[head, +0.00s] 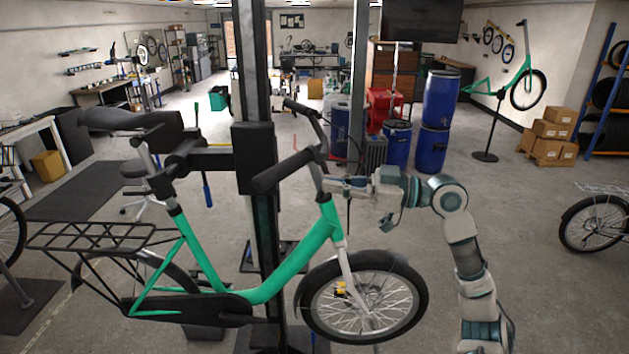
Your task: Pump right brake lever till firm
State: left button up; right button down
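A green bike (285,277) hangs in a black work stand, its front wheel (363,297) to the right. Its near handlebar grip (283,172) is black and points left toward me. The far grip (294,106) is higher in the picture. I cannot make out the right brake lever clearly beside the near grip. My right gripper (338,185) reaches in from the right, at the handlebar stem, right of the near grip. Its fingers are small and overlap the dark bar, so touch and opening cannot be told. My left gripper is not in view.
The stand's dark post (250,60) rises behind the bike, with a clamp arm (215,157) by the saddle (131,121). Blue barrels (441,100) and cardboard boxes (551,131) stand farther back. The floor at right is mostly clear, up to another bike (597,222).

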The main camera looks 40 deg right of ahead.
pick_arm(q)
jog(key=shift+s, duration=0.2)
pick_arm(e)
jog(key=shift+f, duration=0.35)
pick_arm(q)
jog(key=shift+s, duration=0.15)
pick_arm(e)
jog(key=shift+d, duration=0.15)
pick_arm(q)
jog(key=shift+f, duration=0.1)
pick_arm(e)
jog(key=shift+f, duration=0.1)
pick_arm(q)
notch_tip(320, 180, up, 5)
jog(key=p, duration=0.5)
pick_arm(e)
notch_tip(320, 180, up, 4)
jog(key=w, duration=0.1)
pick_arm(q)
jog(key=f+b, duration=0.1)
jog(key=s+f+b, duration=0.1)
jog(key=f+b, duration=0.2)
jog(key=b, duration=0.1)
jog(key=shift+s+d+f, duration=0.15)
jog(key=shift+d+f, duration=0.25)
pick_arm(e)
jog(key=s+a+v, duration=0.1)
jog(key=v, duration=0.8)
jog(key=shift+s+d, duration=0.2)
jog(key=shift+s, duration=0.05)
